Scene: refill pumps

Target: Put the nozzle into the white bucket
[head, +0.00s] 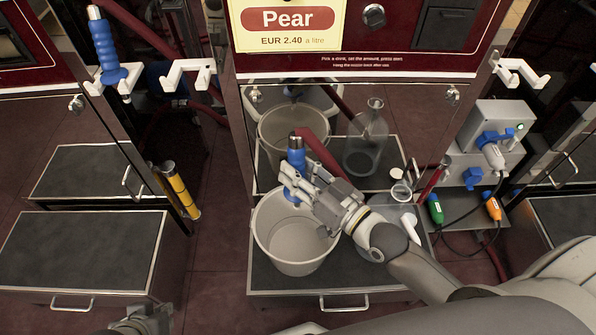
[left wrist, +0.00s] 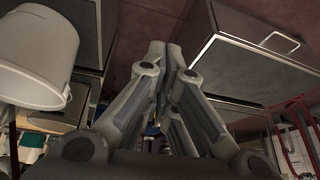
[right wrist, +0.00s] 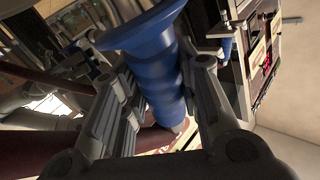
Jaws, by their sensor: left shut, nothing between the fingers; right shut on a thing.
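The blue nozzle (head: 297,155) is held upright above the back rim of the white bucket (head: 270,228). My right gripper (head: 301,188) is shut on it. The right wrist view shows the blue nozzle (right wrist: 160,70) between both fingers. The nozzle's lower end is close to the bucket's back rim; I cannot tell whether it is inside. The bucket stands upright on the dark platform and looks empty. My left gripper (head: 150,318) is low at the bottom edge, left of the bucket, shut and empty. The left wrist view shows its closed fingers (left wrist: 168,52) and the bucket (left wrist: 38,58).
A second blue nozzle (head: 104,50) hangs on a white holder at the left. A clear vessel (head: 401,192) stands right of the bucket, partly hidden by my right arm. The shiny panel behind mirrors the bucket. A grey socket box (head: 497,130) is at the right.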

